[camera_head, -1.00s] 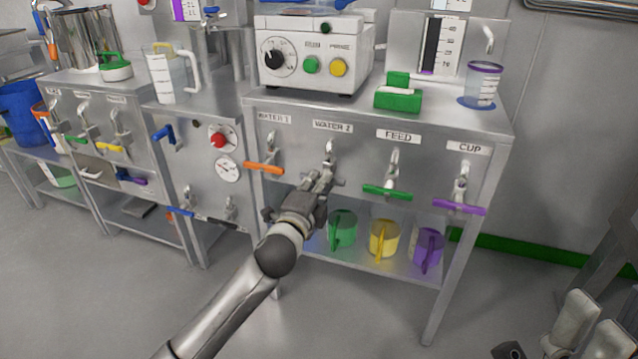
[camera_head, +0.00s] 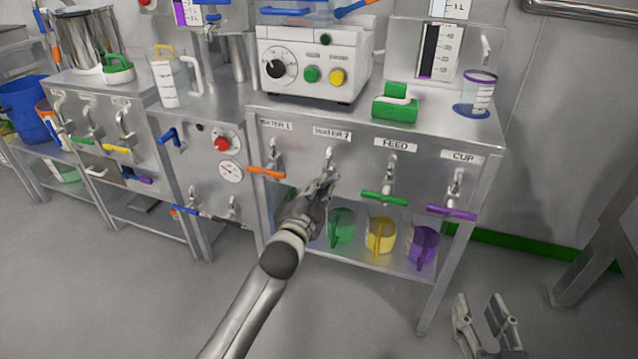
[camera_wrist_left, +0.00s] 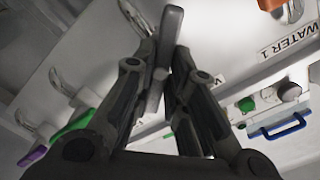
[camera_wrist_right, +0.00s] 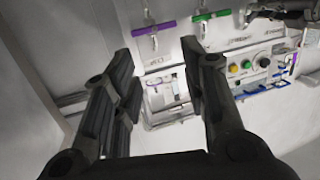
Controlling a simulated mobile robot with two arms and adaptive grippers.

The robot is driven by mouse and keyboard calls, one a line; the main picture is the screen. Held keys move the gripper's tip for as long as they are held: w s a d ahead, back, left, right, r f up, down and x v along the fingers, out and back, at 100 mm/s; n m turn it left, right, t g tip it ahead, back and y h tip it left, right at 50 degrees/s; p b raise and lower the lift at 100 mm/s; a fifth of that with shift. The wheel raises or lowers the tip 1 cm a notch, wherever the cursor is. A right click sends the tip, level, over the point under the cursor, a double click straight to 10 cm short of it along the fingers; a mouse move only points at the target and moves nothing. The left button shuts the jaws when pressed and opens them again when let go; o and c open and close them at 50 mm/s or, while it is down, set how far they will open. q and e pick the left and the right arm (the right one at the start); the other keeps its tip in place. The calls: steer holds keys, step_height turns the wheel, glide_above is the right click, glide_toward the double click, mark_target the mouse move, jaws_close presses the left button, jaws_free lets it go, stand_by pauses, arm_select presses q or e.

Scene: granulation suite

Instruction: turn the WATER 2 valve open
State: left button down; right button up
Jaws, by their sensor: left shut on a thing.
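The WATER 2 valve (camera_head: 329,158) is on the front panel under its label, between the WATER 1 and FEED valves. My left gripper (camera_head: 326,184) is at this valve and hides most of its handle in the head view. In the left wrist view a grey handle (camera_wrist_left: 171,34) runs between the fingertips of the left gripper (camera_wrist_left: 162,75), which is shut on it. How far the handle is turned is hard to tell. My right gripper (camera_head: 485,312) is open and empty, low at the bottom right and away from the bench; its separated fingers show in the right wrist view (camera_wrist_right: 155,72).
Beside it are the orange WATER 1 handle (camera_head: 266,173), green FEED handle (camera_head: 384,198) and purple CUP handle (camera_head: 451,212), all crosswise. Green (camera_head: 342,226), yellow (camera_head: 381,236) and purple (camera_head: 423,245) jugs stand on the shelf below. The floor in front is clear.

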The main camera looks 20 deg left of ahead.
steer(key=shift+s+d+f+g+h+p, duration=0.9)
steer(key=shift+s+d+f+g+p, duration=0.75)
steer(key=shift+s+f+g, duration=2)
steer(key=shift+s+d+f+g+h+p, duration=0.9)
steer(key=shift+s+d+f+g+p, duration=1.2)
steer(key=shift+s, duration=2.5)
arm_select(q)
steer(key=shift+f+n, duration=0.1)
steer(key=shift+n, duration=4.9)
arm_select(e)
step_height(320, 180, down, 6)
steer(key=w+a+g, duration=0.1)
steer(key=shift+a+m, duration=0.2)
steer(key=shift+m, duration=0.1)
steer(key=shift+w+r+g, duration=0.1)
steer(key=shift+g, duration=0.15)
arm_select(q)
steer(key=c, duration=1.4)
jaws_free()
steer(key=shift+c, duration=0.2)
steer(key=shift+s, duration=0.1)
steer(key=s, duration=1.2)
steer(key=shift+a, duration=0.2)
